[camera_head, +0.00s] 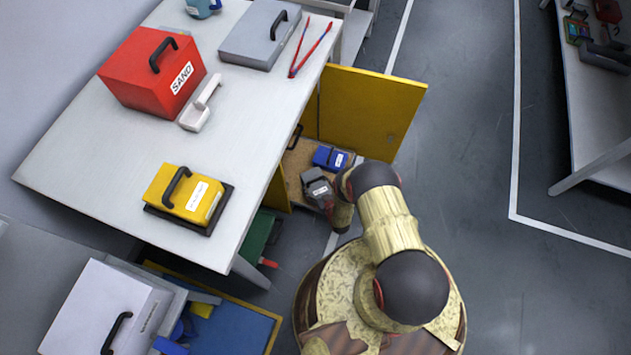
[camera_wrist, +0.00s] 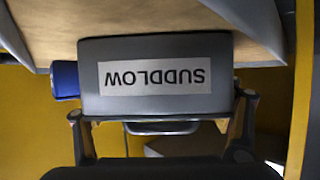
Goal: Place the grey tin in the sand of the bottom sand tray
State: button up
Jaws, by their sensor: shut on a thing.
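The grey tin (camera_wrist: 155,106) fills the middle of the wrist view, its white label reading "SUDDLOW" upside down. It also shows in the head view (camera_head: 316,184), at the front of the open yellow cabinet. My gripper (camera_wrist: 161,112) is shut on it, with a finger at each side of its near part. The sand tray (camera_wrist: 262,32) has a grey rim and tan sand, and shows just beyond the tin; it lies low in the cabinet in the head view (camera_head: 292,172). I cannot tell whether the tin touches the sand.
The yellow cabinet door (camera_head: 370,112) stands open behind. The white table (camera_head: 110,155) overhangs on the left, with a red SAND box (camera_head: 135,75) and yellow tin (camera_head: 175,190).

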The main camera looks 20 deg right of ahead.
jog(key=shift+w+r, duration=0.1)
jog(key=shift+w, duration=0.05)
jog(key=o, duration=2.1)
jog(key=p+v, duration=0.4)
jog(key=v, duration=0.7)
jog(key=shift+d, duration=0.1)
jog(key=shift+s+r, duration=0.2)
jog(key=shift+s, duration=0.4)
